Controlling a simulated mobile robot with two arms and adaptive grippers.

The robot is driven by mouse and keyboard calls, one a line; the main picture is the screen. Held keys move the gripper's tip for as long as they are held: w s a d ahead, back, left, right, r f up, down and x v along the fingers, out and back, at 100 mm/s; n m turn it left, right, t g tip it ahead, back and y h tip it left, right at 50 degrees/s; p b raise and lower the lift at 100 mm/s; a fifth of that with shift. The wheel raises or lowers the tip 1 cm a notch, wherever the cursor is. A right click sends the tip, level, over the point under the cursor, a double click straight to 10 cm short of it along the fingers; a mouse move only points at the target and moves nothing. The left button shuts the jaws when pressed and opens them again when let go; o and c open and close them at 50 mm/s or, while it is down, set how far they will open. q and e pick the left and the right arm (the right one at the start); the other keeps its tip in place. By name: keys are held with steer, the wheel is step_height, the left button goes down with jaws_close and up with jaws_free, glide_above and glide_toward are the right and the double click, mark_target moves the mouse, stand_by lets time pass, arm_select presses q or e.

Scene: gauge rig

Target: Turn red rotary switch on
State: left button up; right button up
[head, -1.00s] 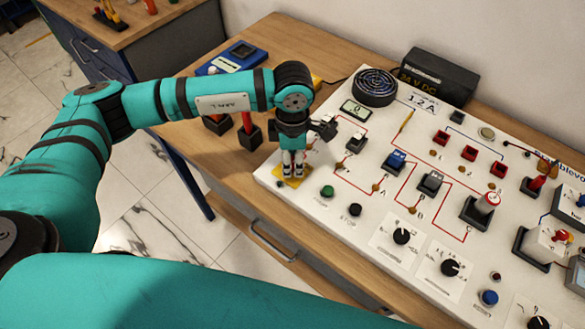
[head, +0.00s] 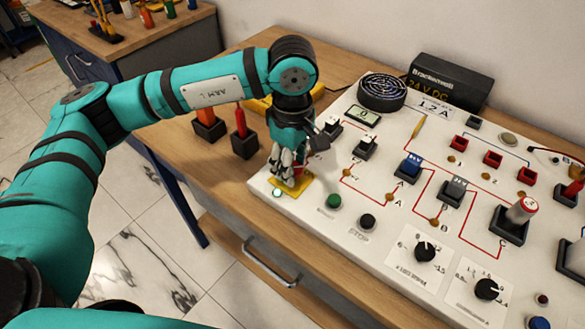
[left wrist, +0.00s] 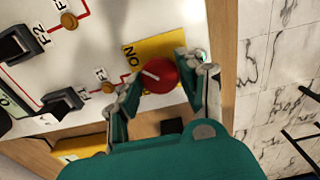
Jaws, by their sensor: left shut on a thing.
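The red rotary switch (left wrist: 163,77) shows in the left wrist view on a yellow plate (left wrist: 160,48) marked ON. Its white pointer line points left in that view, toward the ON lettering. My left gripper (left wrist: 160,82) has a finger on each side of the red knob and is shut on it. In the head view my left gripper (head: 287,178) points down over the yellow plate (head: 294,189) at the panel's near left corner and hides the knob. A small indicator lamp (head: 277,193) beside the plate glows pale green. My right gripper is in neither view.
The white panel (head: 310,206) lies on a wooden table. A green button (head: 334,201) and a black button (head: 367,221) stand right of the plate. Small switches (head: 365,148) stand behind. Red and orange holders (head: 240,135) stand left of the panel.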

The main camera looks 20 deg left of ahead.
arm_select(q)
steer(key=shift+r, duration=0.1)
stand_by(0.4)
steer(key=o, duration=1.2)
step_height(320, 180, up, 12)
